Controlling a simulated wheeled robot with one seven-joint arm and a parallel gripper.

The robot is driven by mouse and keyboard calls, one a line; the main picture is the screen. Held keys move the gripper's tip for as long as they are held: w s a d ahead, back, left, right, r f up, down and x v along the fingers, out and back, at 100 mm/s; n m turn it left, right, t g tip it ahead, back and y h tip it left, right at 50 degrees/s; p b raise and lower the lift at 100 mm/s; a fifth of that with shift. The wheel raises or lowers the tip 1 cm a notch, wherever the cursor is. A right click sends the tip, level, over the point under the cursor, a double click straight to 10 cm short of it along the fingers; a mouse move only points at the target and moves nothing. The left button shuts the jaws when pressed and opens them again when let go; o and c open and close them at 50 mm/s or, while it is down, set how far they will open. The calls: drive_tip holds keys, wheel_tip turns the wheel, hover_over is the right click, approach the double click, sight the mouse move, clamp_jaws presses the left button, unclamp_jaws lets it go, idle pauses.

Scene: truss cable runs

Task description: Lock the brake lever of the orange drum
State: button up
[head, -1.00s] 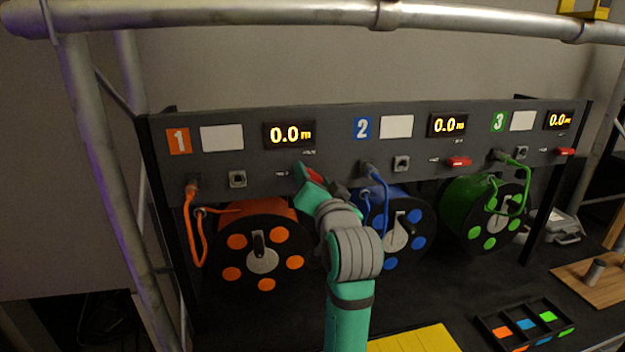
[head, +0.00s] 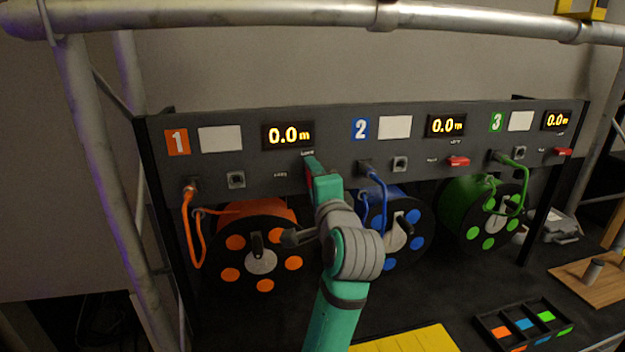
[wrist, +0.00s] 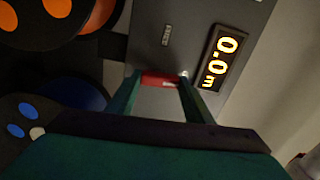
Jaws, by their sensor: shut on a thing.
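The orange drum (head: 255,212) hangs under the panel's station 1, left of my arm, with an orange cable running up to a socket. In the wrist view part of the drum (wrist: 38,28) shows at the upper left. Its brake lever is a small red piece (wrist: 160,81) on the grey panel. My gripper (head: 312,166) is at the panel below the station 1 display, with the lever between its fingertips, shut on it. In the wrist view the lever's long side lies across from finger to finger.
The blue drum (head: 414,240) is right behind my arm, with its cable (head: 379,190) close by. The green drum (head: 470,208) is farther right. Red levers of stations 2 (head: 458,161) and 3 (head: 562,152) lie flat. A sorting tray (head: 487,324) stands at the front right.

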drive_tip(key=shift+m, duration=0.6)
drive_tip(key=o, duration=1.1)
drive_tip(key=shift+c, duration=0.2)
drive_tip(key=v, duration=1.1)
drive_tip(key=shift+w, duration=0.1)
